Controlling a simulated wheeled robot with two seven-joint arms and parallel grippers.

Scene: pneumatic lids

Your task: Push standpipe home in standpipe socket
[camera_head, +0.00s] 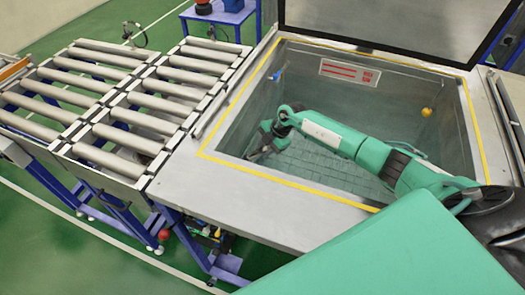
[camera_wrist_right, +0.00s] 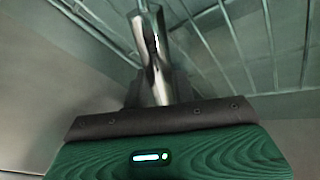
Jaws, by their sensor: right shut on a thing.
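My right gripper (camera_head: 262,142) reaches down inside the open metal tank (camera_head: 242,173), near its left wall. In the right wrist view, a shiny metal standpipe (camera_wrist_right: 153,55) rises from between the gripper's dark jaws (camera_wrist_right: 158,100), which are shut on it. The standpipe looks roughly upright in that view, leaning a little. In the head view the standpipe is too small and too covered by the gripper to make out clearly. I cannot make out the standpipe socket, nor whether the pipe's end touches it. My left gripper is not in view.
The tank has a yellow-edged rim (camera_head: 285,183) and a raised lid (camera_head: 390,25) at the back. A blue fitting (camera_head: 277,75) and a yellow fitting (camera_head: 426,112) sit on its walls. Grid lines mark the tank floor (camera_head: 310,165). A roller conveyor (camera_head: 135,105) stands at the left.

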